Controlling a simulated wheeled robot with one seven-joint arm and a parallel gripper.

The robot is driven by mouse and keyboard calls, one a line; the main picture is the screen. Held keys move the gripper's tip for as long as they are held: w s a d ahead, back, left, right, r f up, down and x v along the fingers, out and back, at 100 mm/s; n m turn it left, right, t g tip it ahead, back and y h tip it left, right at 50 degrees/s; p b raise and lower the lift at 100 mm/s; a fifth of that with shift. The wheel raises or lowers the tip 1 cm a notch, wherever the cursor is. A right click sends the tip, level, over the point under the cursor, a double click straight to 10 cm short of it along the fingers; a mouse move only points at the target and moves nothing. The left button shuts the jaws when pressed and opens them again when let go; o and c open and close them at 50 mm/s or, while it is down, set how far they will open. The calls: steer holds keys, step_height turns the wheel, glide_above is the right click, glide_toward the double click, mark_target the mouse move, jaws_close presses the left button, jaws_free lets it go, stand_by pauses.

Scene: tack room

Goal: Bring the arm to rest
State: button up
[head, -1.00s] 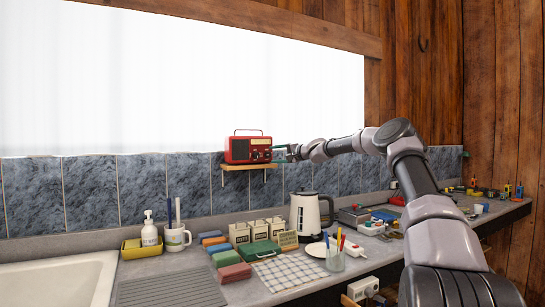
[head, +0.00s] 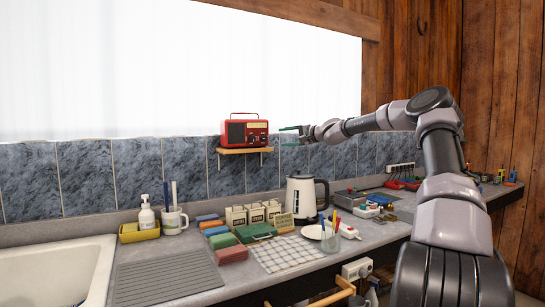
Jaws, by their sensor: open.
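My arm reaches in from the lower right, and my gripper (head: 287,136) is raised above the counter in front of the tiled wall. Its two thin green fingers are apart and point left, with nothing between them. The gripper is just right of the red radio (head: 247,130) on its small wooden shelf (head: 245,151), with a small gap to them in the picture. The white kettle (head: 301,197) stands on the counter below the gripper.
A sink (head: 60,275) is at the left. The air above the counter is clear.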

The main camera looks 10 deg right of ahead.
steer(key=s+a+f+n+g+h, duration=0.3)
steer(key=s+a+n+g, duration=0.3)
steer(key=s+a, duration=1.05)
steer(key=s+d+h, duration=0.2)
steer(key=s+d, duration=0.3)
steer(key=s, duration=0.8)
steer(key=s+d+m+h, duration=0.1)
steer(key=s+d, duration=0.4)
steer(key=s, duration=0.9)
steer(key=s+d+h, duration=0.2)
steer(key=s+d, duration=0.3)
steer(key=s, duration=0.8)
steer(key=shift+s+r+m+t+h, duration=0.25)
steer(key=shift+s+m+t+h, duration=0.05)
steer(key=shift+s+m+h, duration=0.1)
steer(key=shift+d, duration=0.1)
